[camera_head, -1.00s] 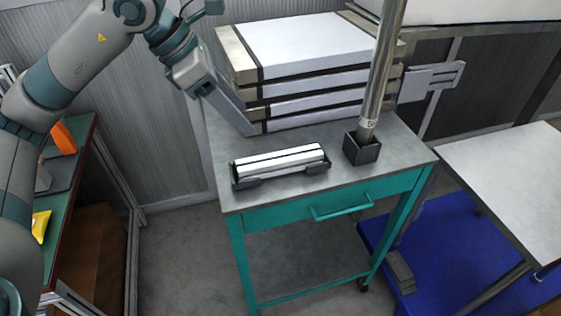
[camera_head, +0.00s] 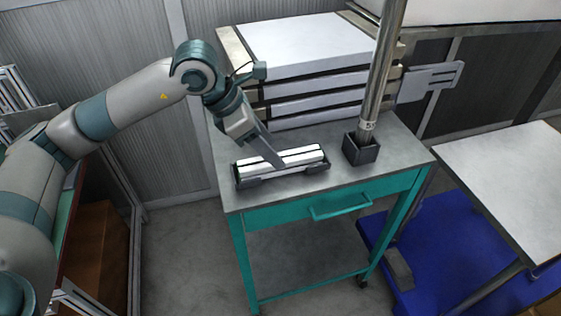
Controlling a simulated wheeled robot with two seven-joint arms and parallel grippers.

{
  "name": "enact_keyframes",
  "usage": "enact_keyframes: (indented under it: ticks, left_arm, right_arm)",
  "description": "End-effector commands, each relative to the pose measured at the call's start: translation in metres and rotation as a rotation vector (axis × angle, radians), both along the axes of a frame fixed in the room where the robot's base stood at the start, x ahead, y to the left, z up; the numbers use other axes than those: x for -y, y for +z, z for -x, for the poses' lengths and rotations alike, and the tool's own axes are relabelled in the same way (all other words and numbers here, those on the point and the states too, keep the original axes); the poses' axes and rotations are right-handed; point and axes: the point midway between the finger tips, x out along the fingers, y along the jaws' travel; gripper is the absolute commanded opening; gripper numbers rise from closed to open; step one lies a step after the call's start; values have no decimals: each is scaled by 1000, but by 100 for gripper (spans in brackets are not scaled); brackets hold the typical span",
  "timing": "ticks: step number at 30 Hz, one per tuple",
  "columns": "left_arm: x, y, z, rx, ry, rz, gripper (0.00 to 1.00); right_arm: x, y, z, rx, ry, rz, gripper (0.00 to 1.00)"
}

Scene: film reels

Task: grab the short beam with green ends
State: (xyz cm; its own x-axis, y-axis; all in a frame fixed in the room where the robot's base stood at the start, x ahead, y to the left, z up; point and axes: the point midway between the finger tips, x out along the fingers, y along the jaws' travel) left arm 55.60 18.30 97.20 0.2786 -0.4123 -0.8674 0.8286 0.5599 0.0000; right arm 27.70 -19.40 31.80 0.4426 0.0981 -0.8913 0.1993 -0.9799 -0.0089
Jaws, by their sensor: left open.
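White beams (camera_head: 300,153) with dark lines along them lie side by side in a low black holder (camera_head: 240,183) on the cart top. No green ends show on them, so I cannot tell which is the short beam with green ends. My left gripper (camera_head: 277,162) comes down from the upper left over the middle of the beams. It is open, and its finger hides part of them. I cannot tell whether it touches a beam or whether one is between the fingers. My right gripper is not in view.
A grey-topped cart (camera_head: 395,165) with a teal frame carries the holder. A stack of flat white cases (camera_head: 305,40) stands behind. A metal pole (camera_head: 378,75) rises from a black socket (camera_head: 361,150) right of the beams. A light table (camera_head: 510,180) stands at right.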

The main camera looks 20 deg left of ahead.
Motion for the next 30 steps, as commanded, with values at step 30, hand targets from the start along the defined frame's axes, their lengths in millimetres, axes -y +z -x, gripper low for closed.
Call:
enact_keyframes:
  ticks: [30]
  left_arm:
    - [20,-45,-17,0,0,0,53]
  right_arm:
    - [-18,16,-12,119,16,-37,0]
